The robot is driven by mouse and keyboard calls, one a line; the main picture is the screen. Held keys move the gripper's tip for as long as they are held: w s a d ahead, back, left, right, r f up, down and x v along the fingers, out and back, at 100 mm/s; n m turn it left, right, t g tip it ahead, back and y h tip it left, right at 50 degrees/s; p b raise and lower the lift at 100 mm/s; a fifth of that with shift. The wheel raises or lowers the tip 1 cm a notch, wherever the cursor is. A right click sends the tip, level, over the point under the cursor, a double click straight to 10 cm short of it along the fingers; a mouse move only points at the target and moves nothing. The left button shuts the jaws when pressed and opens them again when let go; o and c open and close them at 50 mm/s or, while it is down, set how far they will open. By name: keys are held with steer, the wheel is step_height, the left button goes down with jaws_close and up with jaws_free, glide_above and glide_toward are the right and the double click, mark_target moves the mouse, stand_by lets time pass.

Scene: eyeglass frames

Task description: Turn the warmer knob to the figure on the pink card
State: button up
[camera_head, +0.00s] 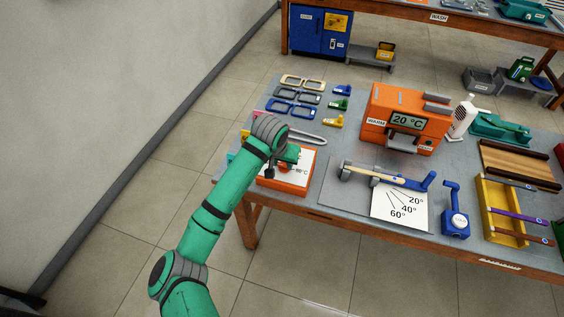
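The orange warmer (378,103) stands at the back middle of the table, labelled WARM, and its display (408,121) reads 20 °C. A low orange box with a white top (303,158) is at the table's front left; a marking that looks like 80 °C shows on it. My gripper (270,173) points down over this box, and my wrist covers much of its top. Any knob there is mostly hidden, and I cannot tell if my gripper touches it. A small pink patch (260,105) shows behind my wrist; no figure is readable on it.
A white card (399,210) marked 20°, 40°, 60° lies front middle beside a blue-handled tool (425,181). Several eyeglass frames (291,107) lie at the back left. A blue stand (455,222) and a yellow tray (488,215) are to the right.

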steer(key=shift+c, duration=0.7)
steer(key=shift+m, duration=0.3)
steer(key=m, duration=0.5)
steer(key=shift+d, duration=0.15)
steer(key=m, duration=0.6)
steer(key=shift+d+m+t+y, duration=0.1)
steer(key=shift+m+t+y, duration=0.2)
steer(key=m, duration=0.5)
steer(key=shift+s, duration=0.15)
steer(key=m, duration=0.6)
steer(key=shift+s+d+f+t, duration=0.1)
steer(key=shift+s+t, duration=0.05)
steer(key=shift+t, duration=0.15)
steer(key=shift+m, duration=0.3)
steer(key=o, duration=1)
